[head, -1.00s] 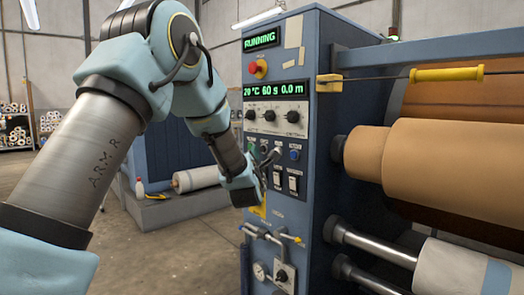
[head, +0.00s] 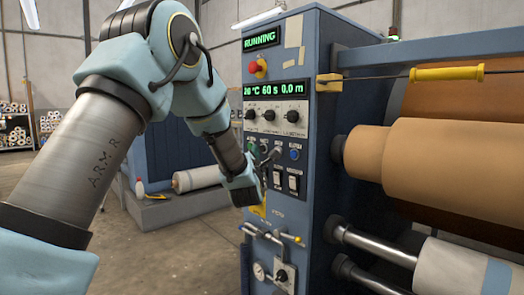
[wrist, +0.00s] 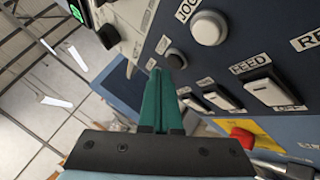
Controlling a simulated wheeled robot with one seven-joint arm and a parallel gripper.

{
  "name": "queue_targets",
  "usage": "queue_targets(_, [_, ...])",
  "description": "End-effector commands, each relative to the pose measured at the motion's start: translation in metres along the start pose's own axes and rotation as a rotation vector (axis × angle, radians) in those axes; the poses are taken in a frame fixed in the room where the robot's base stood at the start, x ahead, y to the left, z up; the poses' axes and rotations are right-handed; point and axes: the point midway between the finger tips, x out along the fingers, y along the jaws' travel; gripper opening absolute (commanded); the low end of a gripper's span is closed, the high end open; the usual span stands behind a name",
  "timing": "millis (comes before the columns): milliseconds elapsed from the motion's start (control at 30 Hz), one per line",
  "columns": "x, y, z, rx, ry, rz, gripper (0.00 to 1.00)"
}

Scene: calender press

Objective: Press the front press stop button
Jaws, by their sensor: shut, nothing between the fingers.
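The blue press cabinet (head: 318,140) carries a row of push buttons below three knobs. A dark round button (head: 264,149), between a green one (head: 252,148) and a paler one, seems to be the stop button; its label is too small to read. In the wrist view a dark grey button (wrist: 175,59) lies just beyond the fingertips, beside a large white button (wrist: 209,27) labelled JOG. My gripper (wrist: 165,70) is shut and empty, with its green fingers pointing at the grey button. I cannot tell whether they touch it. The display (head: 261,39) reads RUNNING.
A red emergency button (head: 257,68) sits higher on the cabinet. Switches (head: 284,181) are below the button row, with a lever and gauge (head: 260,271) lower down. Large rollers (head: 440,160) stand at the right. Open floor lies left of the cabinet.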

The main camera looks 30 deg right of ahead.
Motion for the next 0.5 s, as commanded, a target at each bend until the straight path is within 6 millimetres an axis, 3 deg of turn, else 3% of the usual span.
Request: queue_targets(500, [0.0047, -0.0033, 0.0035, 0.0, 0.0, 0.001, 0.0])
